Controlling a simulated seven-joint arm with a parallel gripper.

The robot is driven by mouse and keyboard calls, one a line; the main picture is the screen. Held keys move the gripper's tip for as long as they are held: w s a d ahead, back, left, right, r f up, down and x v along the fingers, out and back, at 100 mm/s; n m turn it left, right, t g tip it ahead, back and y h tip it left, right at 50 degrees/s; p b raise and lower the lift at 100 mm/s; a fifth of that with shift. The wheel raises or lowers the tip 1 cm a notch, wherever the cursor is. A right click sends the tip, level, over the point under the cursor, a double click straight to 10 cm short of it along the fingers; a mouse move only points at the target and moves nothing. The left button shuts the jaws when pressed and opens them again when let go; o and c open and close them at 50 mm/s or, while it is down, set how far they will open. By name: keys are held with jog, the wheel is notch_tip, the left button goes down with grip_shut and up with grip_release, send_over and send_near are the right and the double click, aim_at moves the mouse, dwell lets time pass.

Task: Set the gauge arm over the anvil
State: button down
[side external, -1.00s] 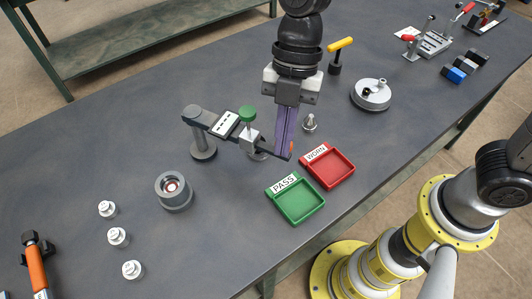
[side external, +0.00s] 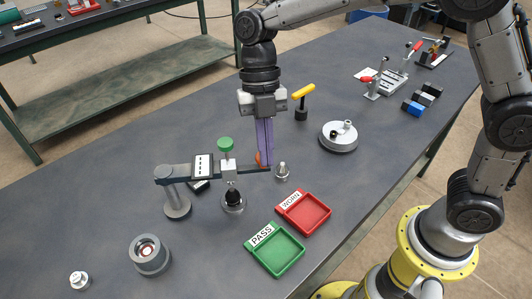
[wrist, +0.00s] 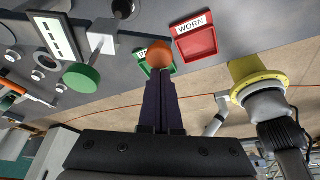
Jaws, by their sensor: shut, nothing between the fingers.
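The gauge arm (side external: 200,171) is a dark bar on a grey post (side external: 177,203), with a white display, a green knob (side external: 225,144) and an orange ball (side external: 257,158) at its free end. In the side view its measuring head (side external: 229,167) appears above the anvil (side external: 233,202), a round grey base with a black top. A gap shows between them. My gripper (side external: 266,163) is shut and empty, its purple fingers pointing down beside the orange ball. In the wrist view the ball (wrist: 160,54) sits just beyond the fingertips; I cannot tell if they touch.
The red WORN tray (side external: 327,222) and green PASS tray (side external: 299,263) lie in front. A grey ring (side external: 150,255) is front left; a round fixture (side external: 338,138) and yellow-handled tool (side external: 303,92) are behind right.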

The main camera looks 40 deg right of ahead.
jog(key=shift+s, duration=0.1)
dwell(0.3)
jog(key=s+d+r+m+t, duration=0.1)
jog(key=s+d+r, duration=0.15)
jog(key=r, duration=0.55)
jog(key=s+d+r+m+t, duration=0.1)
jog(key=d+r, duration=0.2)
jog(key=r, duration=0.5)
jog(key=s+d+m+t, duration=0.3)
jog(key=s+d+m, duration=0.3)
jog(key=s+d, duration=0.1)
jog(key=s+d+f+m+t+h, duration=0.1)
jog(key=f+m, duration=0.4)
jog(key=m, duration=0.6)
jog(key=s+d+f+m+t+h, duration=0.1)
jog(key=s+d+f+m+t, duration=0.2)
jog(key=m, duration=0.7)
jog(key=s+d+f, duration=0.1)
jog(key=s+d, duration=0.1)
jog(key=shift+d+f+m, duration=0.3)
jog(key=shift+f+m, duration=0.1)
